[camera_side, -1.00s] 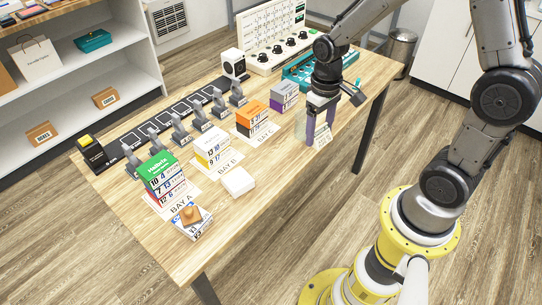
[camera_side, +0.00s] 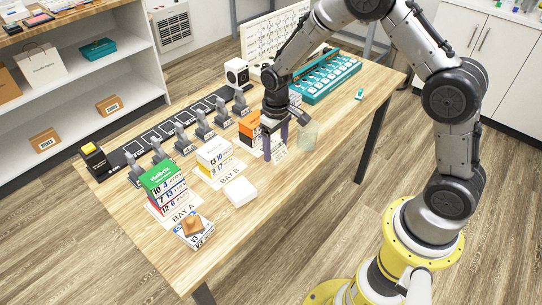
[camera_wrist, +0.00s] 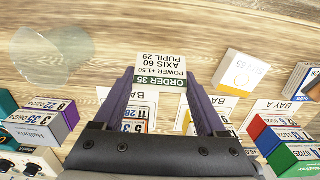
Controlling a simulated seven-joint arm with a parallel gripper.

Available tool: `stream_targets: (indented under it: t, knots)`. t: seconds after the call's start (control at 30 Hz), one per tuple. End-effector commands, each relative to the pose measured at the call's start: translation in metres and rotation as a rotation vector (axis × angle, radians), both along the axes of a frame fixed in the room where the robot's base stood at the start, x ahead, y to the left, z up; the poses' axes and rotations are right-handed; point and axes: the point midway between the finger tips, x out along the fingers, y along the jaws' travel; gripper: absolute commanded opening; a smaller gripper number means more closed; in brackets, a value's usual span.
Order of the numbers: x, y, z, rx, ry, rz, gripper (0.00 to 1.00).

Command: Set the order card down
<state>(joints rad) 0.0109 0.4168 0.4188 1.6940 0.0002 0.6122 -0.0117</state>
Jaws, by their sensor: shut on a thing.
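The order card (camera_side: 279,153) is a small white card held upright or slightly tilted in my gripper (camera_side: 276,145) in the side view, above the table at Bay C, in front of the orange-topped box stack (camera_side: 249,126). In the wrist view the card (camera_wrist: 160,70) lies between the two purple fingertips of my gripper (camera_wrist: 160,82). Its green strip reads "ORDER 35", upside down, with "AXIS 60" and "PUPIL 29". My gripper is shut on the card. I cannot tell whether the card's lower edge touches the table (camera_side: 330,120).
A clear glass-like object (camera_side: 309,136) stands just right of the card. A white box (camera_side: 239,191), the Bay B stack (camera_side: 214,155), the green-topped Bay A stack (camera_side: 164,184) and a box with a wooden piece (camera_side: 194,232) stand left. Open table lies right, around a small teal item (camera_side: 359,94).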

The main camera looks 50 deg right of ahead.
Motion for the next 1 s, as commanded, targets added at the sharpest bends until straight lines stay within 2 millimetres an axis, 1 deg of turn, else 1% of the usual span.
stream_targets:
  t: [0.03,0.07,0.33,0.53,0.93,0.97,1.0]
  knots:
    - [0.005,0.000,-0.007,0.000,0.002,0.000,0.22]
    - [0.007,0.000,-0.009,0.000,0.001,0.000,0.22]
    - [0.018,0.000,-0.023,0.000,0.000,0.000,0.22]
    - [0.017,0.000,-0.049,0.000,0.002,0.000,0.22]
    - [0.017,0.000,-0.055,0.000,0.001,0.000,0.22]
    - [0.017,0.000,-0.055,0.000,0.000,0.000,0.77]
    - [0.017,0.000,-0.055,0.000,0.000,0.000,0.84]
